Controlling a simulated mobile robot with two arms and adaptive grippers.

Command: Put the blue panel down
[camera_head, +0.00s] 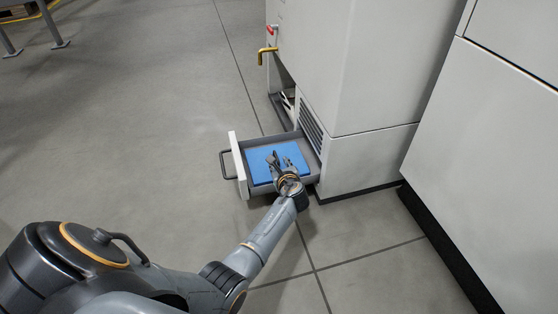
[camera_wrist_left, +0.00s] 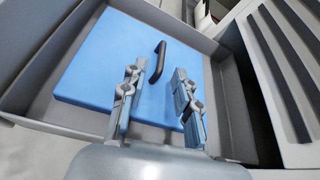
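The blue panel (camera_head: 262,163) lies flat inside an open grey drawer (camera_head: 243,165) low on the cabinet. In the left wrist view the panel (camera_wrist_left: 105,65) fills much of the drawer (camera_wrist_left: 45,128) and carries a black handle (camera_wrist_left: 158,62). My left gripper (camera_head: 280,160) is over the panel. In the left wrist view its two fingers (camera_wrist_left: 158,88) stand apart, one on each side of the handle's line, with a clear gap and nothing held between them. The handle shows beyond the fingertips. My right gripper is not in view.
The drawer sticks out from a tall light grey cabinet (camera_head: 365,70) with a vent (camera_head: 311,129) beside the drawer. A yellow handle (camera_head: 266,51) juts out above. Another large cabinet (camera_head: 490,130) stands at the right. The grey floor (camera_head: 130,110) to the left is free.

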